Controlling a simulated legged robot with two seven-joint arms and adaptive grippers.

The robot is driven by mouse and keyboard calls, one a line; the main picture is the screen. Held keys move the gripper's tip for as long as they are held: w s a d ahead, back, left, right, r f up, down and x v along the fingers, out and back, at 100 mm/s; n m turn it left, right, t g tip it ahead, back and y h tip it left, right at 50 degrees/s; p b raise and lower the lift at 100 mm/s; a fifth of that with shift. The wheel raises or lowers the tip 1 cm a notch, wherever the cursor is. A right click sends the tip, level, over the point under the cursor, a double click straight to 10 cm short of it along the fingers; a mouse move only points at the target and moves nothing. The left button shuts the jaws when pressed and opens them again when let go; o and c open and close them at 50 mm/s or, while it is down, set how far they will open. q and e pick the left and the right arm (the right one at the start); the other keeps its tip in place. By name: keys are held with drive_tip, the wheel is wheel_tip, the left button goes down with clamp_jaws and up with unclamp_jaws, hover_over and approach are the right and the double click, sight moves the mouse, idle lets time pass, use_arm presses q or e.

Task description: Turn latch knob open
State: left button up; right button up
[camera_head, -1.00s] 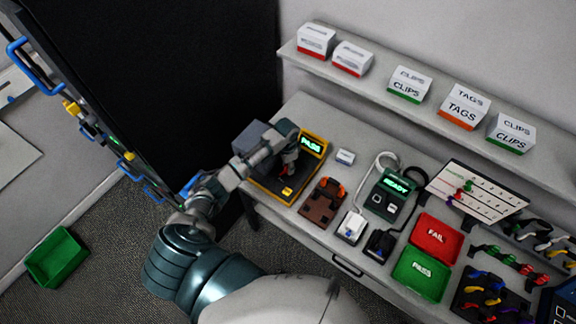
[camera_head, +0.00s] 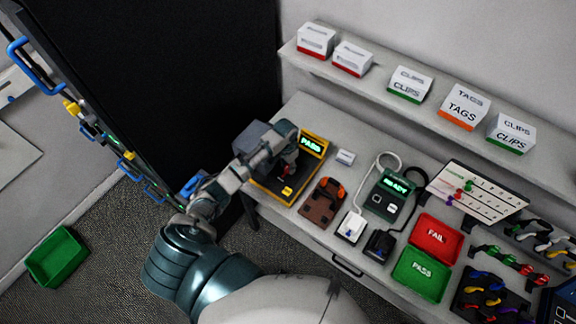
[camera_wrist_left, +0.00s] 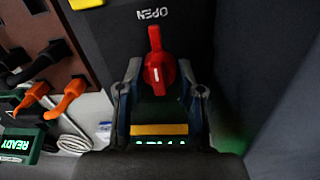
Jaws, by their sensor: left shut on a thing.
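The red latch knob (camera_wrist_left: 158,72) sits on the dark face of the test fixture in the left wrist view. Its narrow handle points up in the picture, towards the upside-down OPEN label (camera_wrist_left: 152,13). My left gripper (camera_wrist_left: 161,88) has a finger on each side of the knob's lower part and is shut on it. In the head view my left gripper (camera_head: 287,157) reaches over the yellow-edged fixture (camera_head: 319,140), whose green screen reads PASS. The gripper hides most of the knob there. My right gripper is not in view.
Right of the fixture are a brown block with orange clamps (camera_head: 322,203), a green READY box (camera_head: 390,194), a red FAIL tray (camera_head: 437,238) and a green PASS tray (camera_head: 421,273). A tall black panel (camera_head: 190,90) stands to the left. A shelf with boxes (camera_head: 440,122) runs behind.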

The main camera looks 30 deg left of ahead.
use_arm(q)
drive_tip(key=shift+w+r, duration=0.2)
drive_tip(key=shift+w, duration=0.05)
drive_tip(key=o, duration=1)
drive_tip(key=shift+o, duration=0.8)
drive_tip(key=shift+f, duration=0.2)
wheel_tip(320, 180, up, 10)
drive_tip(key=shift+a+f, duration=0.1)
